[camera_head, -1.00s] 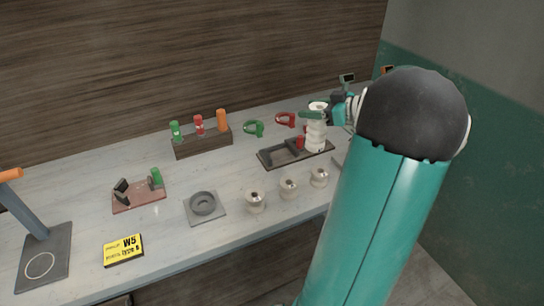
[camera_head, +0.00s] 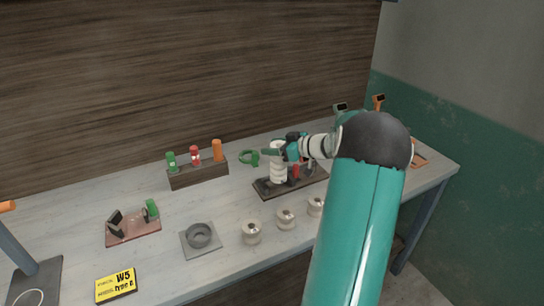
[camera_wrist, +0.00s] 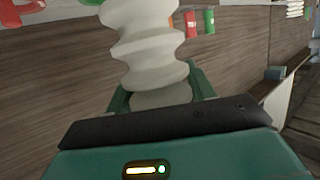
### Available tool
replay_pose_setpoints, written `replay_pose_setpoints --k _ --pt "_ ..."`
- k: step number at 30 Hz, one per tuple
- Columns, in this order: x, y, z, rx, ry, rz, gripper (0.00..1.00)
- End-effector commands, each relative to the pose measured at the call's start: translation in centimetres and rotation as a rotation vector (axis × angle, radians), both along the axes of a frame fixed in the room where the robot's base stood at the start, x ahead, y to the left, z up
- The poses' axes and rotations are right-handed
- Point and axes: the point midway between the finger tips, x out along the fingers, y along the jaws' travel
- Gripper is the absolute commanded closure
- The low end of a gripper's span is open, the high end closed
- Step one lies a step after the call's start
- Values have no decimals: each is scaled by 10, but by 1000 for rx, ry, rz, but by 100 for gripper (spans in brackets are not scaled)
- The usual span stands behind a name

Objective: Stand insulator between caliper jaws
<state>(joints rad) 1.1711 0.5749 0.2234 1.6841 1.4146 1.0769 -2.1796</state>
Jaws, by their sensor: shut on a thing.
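A white ribbed insulator (camera_head: 278,173) stands upright in my gripper (camera_head: 279,152), which is shut around its upper part. In the head view its lower end overlaps the dark tray, and I cannot tell whether it touches. In the wrist view the insulator (camera_wrist: 150,45) rises between the green fingers (camera_wrist: 160,92). A reddish plate (camera_head: 133,238) at the left bears a dark upright block (camera_head: 115,224) and a green one (camera_head: 151,209) with a gap between. These look like the caliper jaws. The gap looks empty, and my gripper is well to its right.
The dark tray (camera_head: 264,191) lies below my gripper. Several white spools line the front, one here (camera_head: 251,233). A grey ring block (camera_head: 199,240) and a yellow W5 sign (camera_head: 116,286) lie further left. A rack (camera_head: 198,175) with coloured pieces stands behind.

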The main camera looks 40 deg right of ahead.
Motion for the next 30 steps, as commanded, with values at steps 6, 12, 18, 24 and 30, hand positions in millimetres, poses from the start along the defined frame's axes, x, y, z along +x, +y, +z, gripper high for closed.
replay_pose_setpoints --k 6,12,18,24,30 --pt "13 0 -13 1 -2 0 100" --pt "12 0 -40 0 -2 -1 100" --pt "12 0 -42 -2 -3 0 100" --pt "12 0 -45 -2 -3 0 100" --pt "11 0 -46 0 0 -1 24"
